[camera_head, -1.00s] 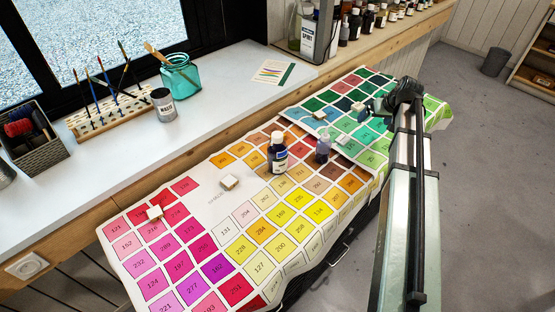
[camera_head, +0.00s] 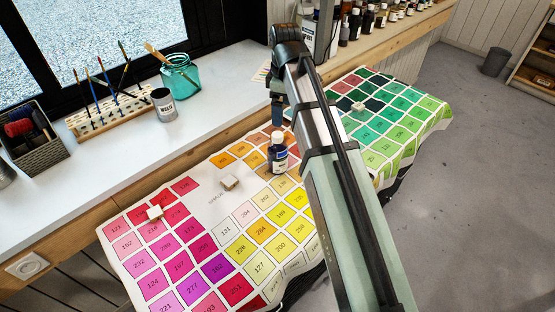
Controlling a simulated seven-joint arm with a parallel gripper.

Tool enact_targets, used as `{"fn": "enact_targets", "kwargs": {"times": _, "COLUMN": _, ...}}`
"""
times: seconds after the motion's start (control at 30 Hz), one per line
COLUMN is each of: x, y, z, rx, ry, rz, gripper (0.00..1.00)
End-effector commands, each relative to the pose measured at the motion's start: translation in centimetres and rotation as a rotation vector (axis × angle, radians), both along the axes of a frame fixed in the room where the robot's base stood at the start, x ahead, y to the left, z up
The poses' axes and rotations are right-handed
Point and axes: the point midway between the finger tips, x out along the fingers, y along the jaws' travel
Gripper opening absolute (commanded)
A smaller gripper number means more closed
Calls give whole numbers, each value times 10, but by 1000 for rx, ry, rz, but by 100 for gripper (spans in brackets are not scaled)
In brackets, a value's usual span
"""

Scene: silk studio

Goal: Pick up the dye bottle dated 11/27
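A dark blue bottle with a white cap and pale label (camera_head: 278,155) stands upright on the colour chart cloth (camera_head: 215,200). Any date on its label is too small to read. My gripper (camera_head: 277,118) hangs just above and behind this bottle in the picture, pointing down. Its fingertips are too small and too covered to show whether they are open or shut. A second, smaller greyish bottle, seen earlier to the right of the blue one, is hidden behind my arm now.
Small pale blocks (camera_head: 229,182) lie on the cloth; another block (camera_head: 154,212) is at left. On the white sill are a brush rack (camera_head: 108,118), a grey tin (camera_head: 164,105) and a teal jar (camera_head: 181,78). Several bottles (camera_head: 368,20) line the back shelf.

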Motion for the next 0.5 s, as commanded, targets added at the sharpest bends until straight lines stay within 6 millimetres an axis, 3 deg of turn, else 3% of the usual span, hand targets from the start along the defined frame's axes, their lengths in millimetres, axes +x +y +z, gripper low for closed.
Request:
{"fn": "enact_targets", "kwargs": {"times": 0.23, "x": -11, "y": 12, "z": 0, "rx": -20, "ry": 15, "rz": 55, "gripper": 100}}
{"fn": "enact_targets", "kwargs": {"times": 0.5, "x": -12, "y": 12, "z": -38, "rx": -19, "ry": 15, "rz": 53, "gripper": 100}}
